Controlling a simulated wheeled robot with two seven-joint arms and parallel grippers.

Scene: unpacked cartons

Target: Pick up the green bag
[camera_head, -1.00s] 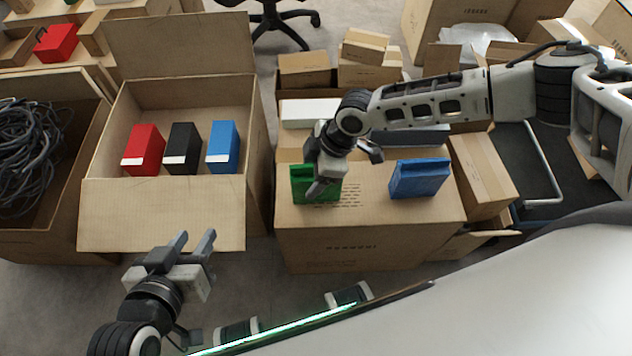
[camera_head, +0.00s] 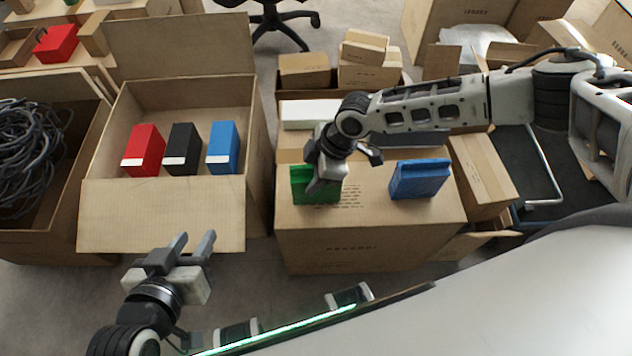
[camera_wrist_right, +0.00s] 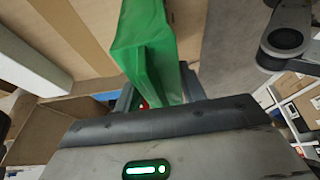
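The green bag (camera_head: 300,184) stands on top of a closed carton (camera_head: 370,235), at its left side. My right gripper (camera_head: 324,181) is at the bag from above and covers part of it in the head view. In the right wrist view the green bag (camera_wrist_right: 152,50) reaches down between the dark fingers (camera_wrist_right: 160,93), one on each side. Whether they press on it is not clear. My left gripper (camera_head: 193,245) is open and empty, in front of the open carton at the left.
A blue bag (camera_head: 419,178) stands on the same carton, right of the green one. An open carton (camera_head: 160,215) holds red (camera_head: 144,146), black (camera_head: 182,148) and blue (camera_head: 223,145) boxes. Black cables (camera_head: 30,150) fill a carton at far left. More cartons crowd behind.

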